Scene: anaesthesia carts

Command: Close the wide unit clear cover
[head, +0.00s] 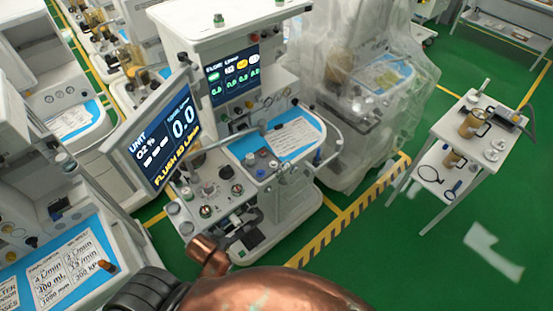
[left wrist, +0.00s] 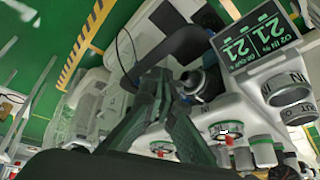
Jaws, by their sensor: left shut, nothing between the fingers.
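My left gripper (left wrist: 168,100) shows in the left wrist view as dark green fingers, shut with nothing between them. It is in front of a pale machine with ports and a dark curved hose (left wrist: 190,45). I cannot make out its fingers in the head view, where a copper-coloured arm part of mine fills the bottom. My right gripper is not in view. In the head view a machine under clear plastic sheeting (head: 365,75) stands right of the centre machine (head: 190,20). I cannot tell whether this sheeting is the wide unit's clear cover; no separate hinged cover is clear to me.
A white trolley (head: 455,120) with canisters and tools stands at the right. A tilted monitor (head: 165,130) stands left of the centre machine. A small readout screen (left wrist: 258,40) is at upper right in the left wrist view. Green floor (head: 400,260) is open at the lower right.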

